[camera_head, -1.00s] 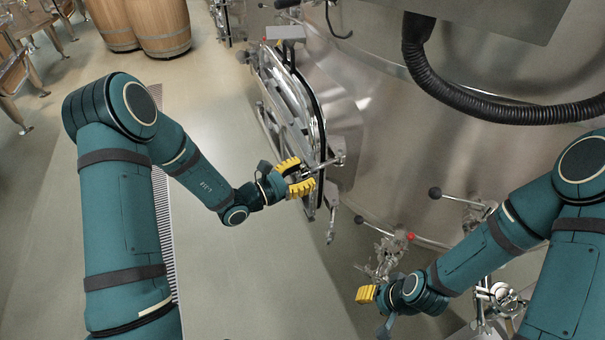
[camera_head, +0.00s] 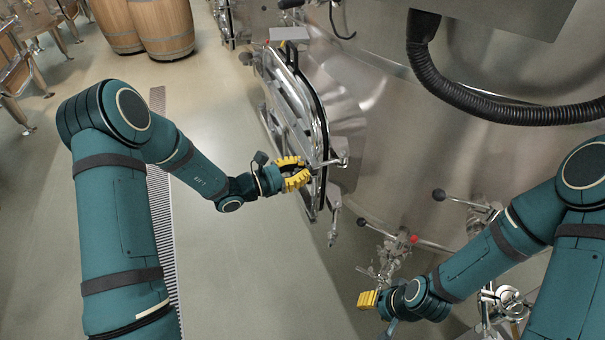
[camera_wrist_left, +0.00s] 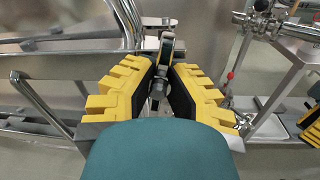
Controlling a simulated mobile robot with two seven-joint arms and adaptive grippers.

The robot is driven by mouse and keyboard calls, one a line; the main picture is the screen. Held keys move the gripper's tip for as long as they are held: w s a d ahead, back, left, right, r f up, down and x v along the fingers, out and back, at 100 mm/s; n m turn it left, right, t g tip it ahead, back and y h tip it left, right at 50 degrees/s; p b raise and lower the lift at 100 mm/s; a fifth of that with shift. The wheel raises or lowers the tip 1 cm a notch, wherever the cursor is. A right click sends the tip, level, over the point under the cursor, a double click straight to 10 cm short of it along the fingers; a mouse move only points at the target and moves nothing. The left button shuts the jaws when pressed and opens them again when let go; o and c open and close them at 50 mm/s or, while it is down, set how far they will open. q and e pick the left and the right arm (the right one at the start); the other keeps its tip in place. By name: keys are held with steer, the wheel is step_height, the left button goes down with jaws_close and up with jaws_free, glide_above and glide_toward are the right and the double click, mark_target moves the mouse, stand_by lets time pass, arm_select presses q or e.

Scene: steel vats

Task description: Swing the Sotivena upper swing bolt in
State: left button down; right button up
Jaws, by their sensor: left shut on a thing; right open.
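The manway door (camera_head: 283,105) of the steel vat stands seen edge-on in the middle of the head view. The upper swing bolt (camera_head: 331,162) is a short metal rod at the door's near edge. My left gripper (camera_head: 303,174) is shut on it from the left. In the left wrist view the yellow fingers of my left gripper (camera_wrist_left: 162,92) close around the bolt (camera_wrist_left: 166,45); the gripped part is mostly hidden between the dark pads. My right gripper (camera_head: 368,299) is open and empty, low and right of the door, apart from it.
Another metal swing bolt (camera_head: 333,228) hangs below the door edge. Valves with black-knobbed handles (camera_head: 395,236) stand near my right arm. A black corrugated hose (camera_head: 470,105) curves across the vat. The floor (camera_head: 260,270) left of the vat is clear; barrels (camera_head: 162,28) stand far behind.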

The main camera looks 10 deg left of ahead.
arm_select(q)
steer(key=shift+w+r, duration=0.1)
steer(key=shift+w, duration=0.05)
steer(key=c, duration=1)
jaws_free()
steer(key=v, duration=1.2)
